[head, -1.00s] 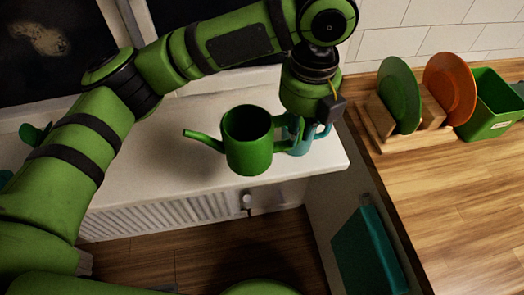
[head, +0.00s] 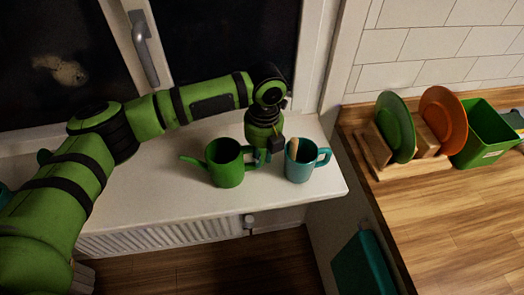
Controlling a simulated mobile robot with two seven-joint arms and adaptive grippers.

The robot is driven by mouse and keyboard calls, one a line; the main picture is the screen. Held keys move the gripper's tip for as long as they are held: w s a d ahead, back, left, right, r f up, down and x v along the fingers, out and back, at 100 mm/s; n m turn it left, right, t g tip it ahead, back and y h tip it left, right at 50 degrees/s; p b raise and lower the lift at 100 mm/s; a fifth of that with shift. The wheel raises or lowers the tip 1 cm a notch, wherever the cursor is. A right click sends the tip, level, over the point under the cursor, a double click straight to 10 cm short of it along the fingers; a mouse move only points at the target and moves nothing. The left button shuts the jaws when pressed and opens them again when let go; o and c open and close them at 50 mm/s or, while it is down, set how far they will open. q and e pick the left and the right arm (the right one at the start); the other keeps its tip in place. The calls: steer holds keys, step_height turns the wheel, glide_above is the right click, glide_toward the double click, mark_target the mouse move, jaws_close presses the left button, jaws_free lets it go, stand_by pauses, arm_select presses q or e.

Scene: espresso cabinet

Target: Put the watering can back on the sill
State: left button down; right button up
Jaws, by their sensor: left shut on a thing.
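The green watering can (head: 226,165), with its spout to the left, is upright at the white sill (head: 150,195). Its base appears on or just above the sill; I cannot tell which. My left gripper (head: 259,155) is shut on the can's handle at its right side. A teal mug (head: 299,162) with a brown stick-like thing in it stands on the sill just right of my gripper. My right gripper is not in view.
A radiator (head: 165,235) is below the sill. A wooden counter (head: 455,200) at the right holds a rack with a green plate (head: 396,125) and an orange plate (head: 444,120), beside a green bin (head: 487,135). The dark window (head: 225,40) is behind my arm.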

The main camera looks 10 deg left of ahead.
arm_select(q)
steer(key=shift+f, duration=0.25)
steer(key=shift+f, duration=0.1)
steer(key=c, duration=1.2)
jaws_free()
steer(key=shift+o, duration=0.2)
steer(key=r+b, duration=0.1)
steer(key=r, duration=0.2)
steer(key=r+b, duration=0.1)
steer(key=r, duration=0.3)
steer(key=r+b, duration=0.1)
steer(key=r, duration=0.3)
steer(key=shift+d+r, duration=0.1)
steer(key=shift+d, duration=0.2)
steer(key=shift+r, duration=0.55)
